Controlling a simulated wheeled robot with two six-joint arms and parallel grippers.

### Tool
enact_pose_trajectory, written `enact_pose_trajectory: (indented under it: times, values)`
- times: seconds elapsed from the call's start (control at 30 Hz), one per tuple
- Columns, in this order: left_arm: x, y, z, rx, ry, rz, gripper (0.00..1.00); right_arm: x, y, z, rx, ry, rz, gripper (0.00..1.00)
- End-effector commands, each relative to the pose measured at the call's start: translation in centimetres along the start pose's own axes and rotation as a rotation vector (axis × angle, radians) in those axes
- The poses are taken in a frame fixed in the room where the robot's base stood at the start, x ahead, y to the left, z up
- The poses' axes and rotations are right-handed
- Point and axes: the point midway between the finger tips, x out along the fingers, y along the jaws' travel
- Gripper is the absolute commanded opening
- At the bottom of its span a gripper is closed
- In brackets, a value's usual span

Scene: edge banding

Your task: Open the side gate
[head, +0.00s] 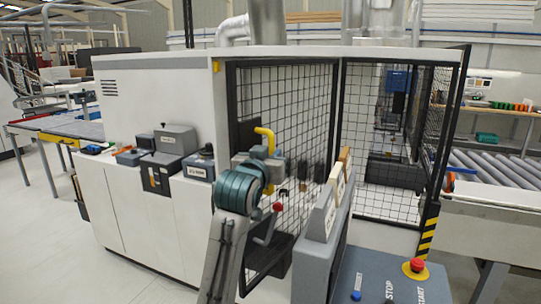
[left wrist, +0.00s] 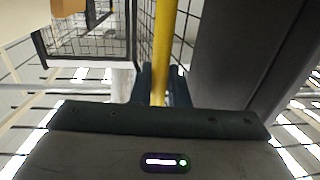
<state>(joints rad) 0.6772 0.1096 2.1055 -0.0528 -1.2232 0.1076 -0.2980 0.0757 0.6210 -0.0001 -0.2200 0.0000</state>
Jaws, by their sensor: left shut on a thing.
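The side gate (head: 310,110) is a black-framed wire-mesh panel on the near side of the white machine. Its yellow handle (head: 267,138) stands near the left part of the mesh. My left gripper (head: 268,160) is at the handle, its arm reaching up from below. In the left wrist view the yellow handle (left wrist: 164,45) runs between the two dark fingers (left wrist: 161,85), which are shut on it. Mesh shows beside and behind the handle there. The arm hides part of the gate's lower left, and I cannot tell how far the gate stands ajar. My right gripper is not in view.
A grey control desk with a red emergency button (head: 417,265) stands at the front right. A grey stand with several upright labelled blocks (head: 328,207) is close right of my left arm. Small grey boxes (head: 175,138) sit on the machine's left ledge. Open floor (head: 50,235) lies left.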

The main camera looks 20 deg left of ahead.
Motion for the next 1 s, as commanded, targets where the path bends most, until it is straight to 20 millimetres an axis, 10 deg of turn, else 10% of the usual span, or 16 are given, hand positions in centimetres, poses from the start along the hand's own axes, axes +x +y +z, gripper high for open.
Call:
enact_pose_trajectory:
  times: [0.4,0.5,1.0]
  values:
    - [0.0,0.0,-0.5,-0.001,0.011,0.001,0.0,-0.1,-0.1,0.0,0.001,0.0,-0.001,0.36]
    - [0.0,0.0,-0.4,-0.001,0.01,0.001,0.33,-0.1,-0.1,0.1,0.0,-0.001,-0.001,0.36]
    - [-2.6,0.1,0.1,-0.001,0.009,0.002,0.33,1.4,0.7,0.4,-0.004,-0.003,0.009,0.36]
